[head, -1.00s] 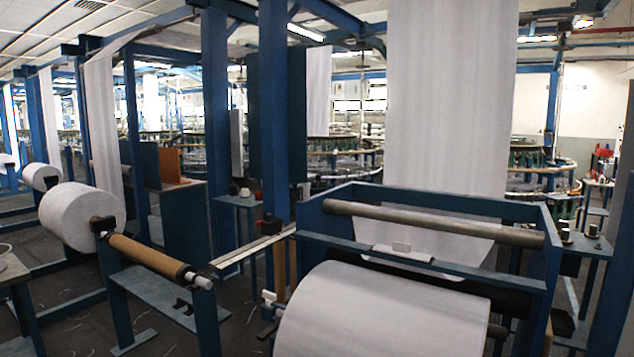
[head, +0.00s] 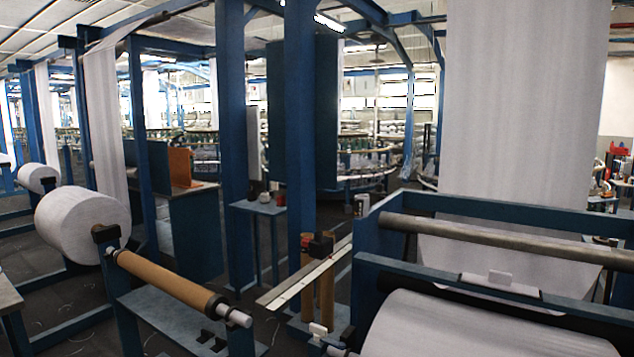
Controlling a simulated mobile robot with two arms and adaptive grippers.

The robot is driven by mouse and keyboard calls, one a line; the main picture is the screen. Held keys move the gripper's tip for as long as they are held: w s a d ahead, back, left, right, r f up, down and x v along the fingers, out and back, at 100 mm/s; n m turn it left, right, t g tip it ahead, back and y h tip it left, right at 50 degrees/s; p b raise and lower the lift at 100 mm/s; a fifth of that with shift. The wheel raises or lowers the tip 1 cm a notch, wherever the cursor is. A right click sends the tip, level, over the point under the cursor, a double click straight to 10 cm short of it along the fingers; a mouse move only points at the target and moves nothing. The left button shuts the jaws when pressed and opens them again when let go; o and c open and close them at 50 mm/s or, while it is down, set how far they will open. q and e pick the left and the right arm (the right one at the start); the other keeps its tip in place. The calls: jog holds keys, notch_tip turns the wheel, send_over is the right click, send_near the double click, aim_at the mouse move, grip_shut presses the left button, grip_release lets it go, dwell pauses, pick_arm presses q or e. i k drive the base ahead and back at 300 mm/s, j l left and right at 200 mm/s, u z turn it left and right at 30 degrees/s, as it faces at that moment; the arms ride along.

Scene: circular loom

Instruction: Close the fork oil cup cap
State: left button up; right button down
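Neither of my grippers is in the head view. I cannot make out a fork oil cup or its cap. Small dark and reddish objects (head: 265,198) stand on a narrow blue side table (head: 257,209) beyond the near frame. They are too small to identify. A small light cylinder (head: 361,205) shows just left of the near winding frame, also too small to identify.
A blue winding frame (head: 365,262) with a large white fabric roll (head: 480,330) fills the lower right. Blue posts (head: 300,120) rise mid-view. Dark floor (head: 60,270) shows between frames.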

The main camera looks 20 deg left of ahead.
aim_at(378, 192)
jog(key=i+j+u, duration=0.1)
jog(key=j, duration=0.3)
jog(key=i+j+u, duration=0.1)
jog(key=j, duration=0.3)
jog(key=i+j+u, duration=0.1)
jog(key=j, duration=0.3)
jog(key=i+j+u, duration=0.1)
jog(key=j, duration=0.3)
jog(key=i, duration=0.1)
